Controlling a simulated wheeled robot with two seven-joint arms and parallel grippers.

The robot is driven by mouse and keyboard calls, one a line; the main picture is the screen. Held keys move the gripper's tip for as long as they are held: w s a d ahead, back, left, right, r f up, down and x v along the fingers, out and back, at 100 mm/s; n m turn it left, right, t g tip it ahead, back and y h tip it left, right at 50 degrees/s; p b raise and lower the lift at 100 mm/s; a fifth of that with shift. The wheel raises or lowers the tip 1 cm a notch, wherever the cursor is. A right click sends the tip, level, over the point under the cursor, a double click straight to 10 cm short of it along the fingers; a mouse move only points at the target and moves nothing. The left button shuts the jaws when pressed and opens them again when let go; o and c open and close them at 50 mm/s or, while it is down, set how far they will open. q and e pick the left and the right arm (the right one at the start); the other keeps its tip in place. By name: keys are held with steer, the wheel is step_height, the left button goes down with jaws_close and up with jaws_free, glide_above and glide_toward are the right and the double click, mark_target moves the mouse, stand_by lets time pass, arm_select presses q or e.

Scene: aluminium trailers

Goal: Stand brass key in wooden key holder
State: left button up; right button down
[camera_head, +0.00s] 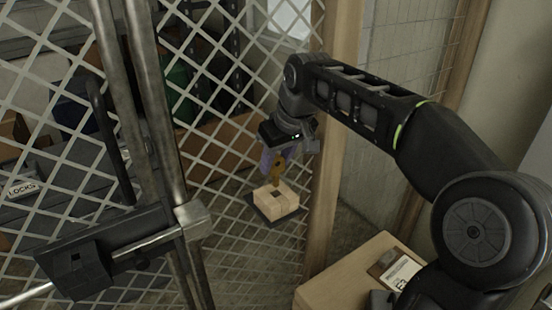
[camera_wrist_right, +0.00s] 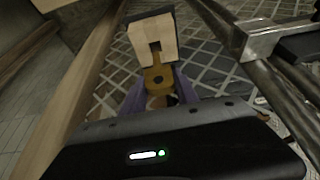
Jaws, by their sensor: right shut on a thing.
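The wooden key holder (camera_head: 285,205) is a pale block with a dark square opening, fixed on a dark plate at the mesh gate. It also shows in the right wrist view (camera_wrist_right: 167,47), at the top middle. My right gripper (camera_head: 275,163) is just above the holder and its purple fingers are shut on the brass key (camera_head: 278,172). In the right wrist view the key (camera_wrist_right: 156,77) points from the fingers to the holder's slot. Its far end meets the holder's edge or overlaps it; I cannot tell how deep it sits. My left gripper is out of view.
A metal mesh gate (camera_head: 60,150) with steel uprights and a dark latch box (camera_head: 75,255) stands at the left. A wooden post (camera_head: 328,180) is close to the right of the holder. A cardboard-coloured box (camera_head: 345,275) with a label sits at the lower right.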

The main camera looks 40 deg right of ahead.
mark_target(277, 176)
steer(key=shift+f+b, duration=1.9)
steer(key=shift+f, duration=0.75)
steer(key=c, duration=0.9)
jaws_free()
steer(key=shift+o, duration=0.2)
steer(key=v, duration=0.7)
steer(key=shift+r, duration=0.4)
steer(key=shift+s, duration=0.15)
